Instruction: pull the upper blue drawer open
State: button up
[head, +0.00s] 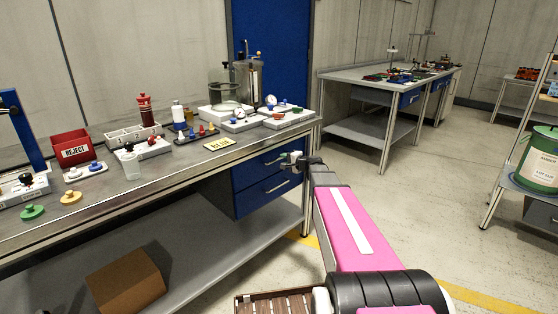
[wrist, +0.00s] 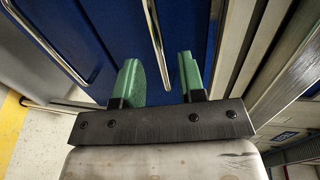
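The upper blue drawer (head: 244,174) is under the left workbench top and looks shut, with a bar handle partly hidden by my gripper. The lower blue drawer (head: 262,196) sits just beneath it. My gripper (head: 291,160) is at the upper drawer's front, near its handle. In the wrist view the green fingers (wrist: 159,68) are open, one on each side of the upper drawer's metal handle (wrist: 155,45). I cannot tell whether they touch it. The lower drawer's handle (wrist: 48,42) shows at the left of that view.
The workbench top (head: 180,165) carries a red reject bin (head: 71,147), pump parts and small knobs. A bench leg (head: 307,195) stands right beside the drawers. A cardboard box (head: 126,281) lies on the lower shelf. The floor to the right is open, up to a rack with a green drum (head: 540,160).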

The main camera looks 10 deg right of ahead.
jog(key=shift+x, duration=2.25)
grip_shut()
